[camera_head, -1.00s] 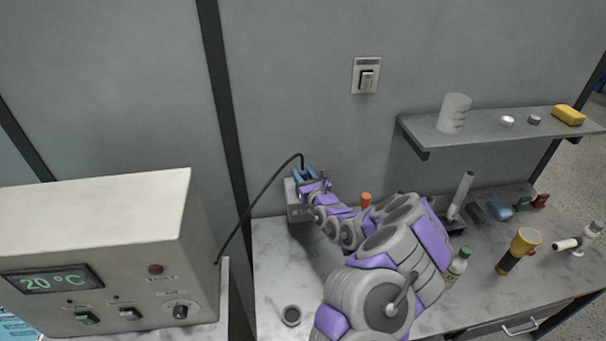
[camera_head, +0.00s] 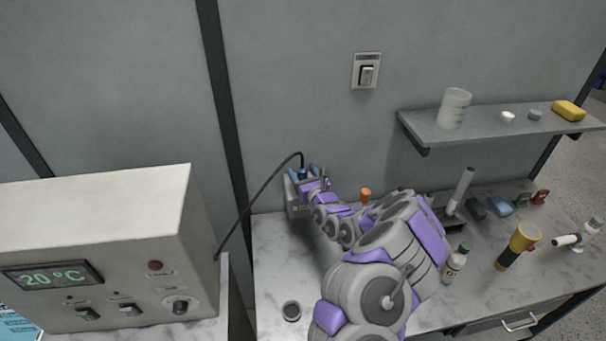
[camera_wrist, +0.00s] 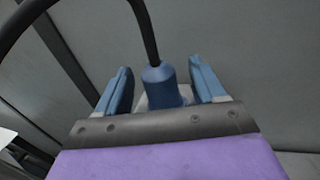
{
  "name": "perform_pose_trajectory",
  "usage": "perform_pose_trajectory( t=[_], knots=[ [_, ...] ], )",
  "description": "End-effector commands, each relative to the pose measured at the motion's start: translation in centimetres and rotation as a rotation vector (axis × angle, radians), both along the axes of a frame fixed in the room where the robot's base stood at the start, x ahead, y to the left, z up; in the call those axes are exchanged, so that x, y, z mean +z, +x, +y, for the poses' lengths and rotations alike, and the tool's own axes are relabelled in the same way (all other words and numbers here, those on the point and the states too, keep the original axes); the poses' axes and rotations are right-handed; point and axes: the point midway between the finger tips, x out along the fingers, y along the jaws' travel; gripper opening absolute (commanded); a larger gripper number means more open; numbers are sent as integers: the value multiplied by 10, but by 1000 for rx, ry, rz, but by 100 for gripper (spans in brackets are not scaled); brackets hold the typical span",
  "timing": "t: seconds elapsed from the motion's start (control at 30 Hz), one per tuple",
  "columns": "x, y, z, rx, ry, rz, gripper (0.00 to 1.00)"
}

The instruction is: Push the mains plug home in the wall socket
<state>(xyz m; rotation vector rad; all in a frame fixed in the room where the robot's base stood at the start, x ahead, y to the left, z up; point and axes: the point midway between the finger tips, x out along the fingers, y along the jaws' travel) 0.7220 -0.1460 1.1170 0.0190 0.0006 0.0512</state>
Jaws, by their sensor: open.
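The mains plug (camera_wrist: 162,88) is a blue body with a black cable leaving its top. In the wrist view it stands between my gripper's two blue fingers (camera_wrist: 162,92), with a visible gap on each side. My gripper (camera_head: 306,172) is open around the plug and also shows in the head view, close to the wall. The wall socket is a grey box (camera_head: 296,207) low on the wall, partly hidden behind my gripper. A pale surface shows under the plug in the wrist view. I cannot tell how deep the plug sits.
The cable (camera_head: 251,205) arcs left to the control box (camera_head: 95,255). A wall switch (camera_head: 366,72) is above. A shelf (camera_head: 480,128) is at right. Bottles, a flashlight (camera_head: 517,246) and small items crowd the bench's right side.

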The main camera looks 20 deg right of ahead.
Motion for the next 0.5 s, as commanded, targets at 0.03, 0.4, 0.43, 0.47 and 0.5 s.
perform_pose_trajectory(
  t=[0.03,0.4,0.43,0.47,0.5],
  knots=[
    [0,0,0,0,0,0,69],
    [0,-28,-4,-3,4,2,69],
    [1,-32,-3,-2,5,1,69],
    [0,-36,-3,-2,5,3,69],
    [-1,-41,-3,-1,6,4,69]
  ],
)
